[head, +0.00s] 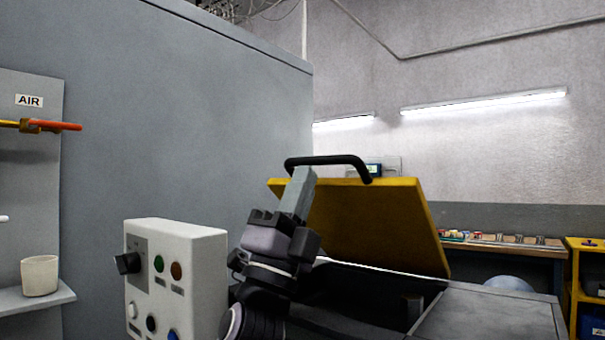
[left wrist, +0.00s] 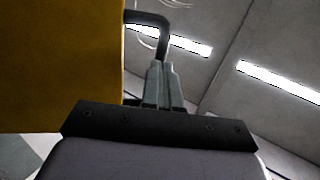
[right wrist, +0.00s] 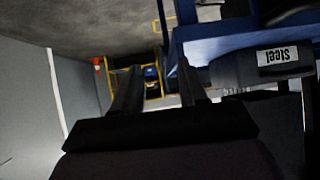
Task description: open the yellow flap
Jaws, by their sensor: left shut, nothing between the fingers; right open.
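The yellow flap (head: 365,225) stands raised and tilted at the middle right of the head view, above a dark opening in the grey machine. Its black bar handle (head: 330,161) runs along the top edge. My left gripper (head: 303,178) is shut and empty, with its fingertips close to the left end of the handle; I cannot tell whether they touch. In the left wrist view, the flap (left wrist: 60,65) fills the left side, and the handle (left wrist: 150,18) bends just above the shut fingertips (left wrist: 158,66). My right gripper (right wrist: 155,75) is open and empty, away from the flap.
A control box (head: 175,275) with knob and buttons stands left of my left arm. A tall grey wall panel (head: 180,130) rises behind it. A white cup (head: 39,275) stands on a shelf at far left.

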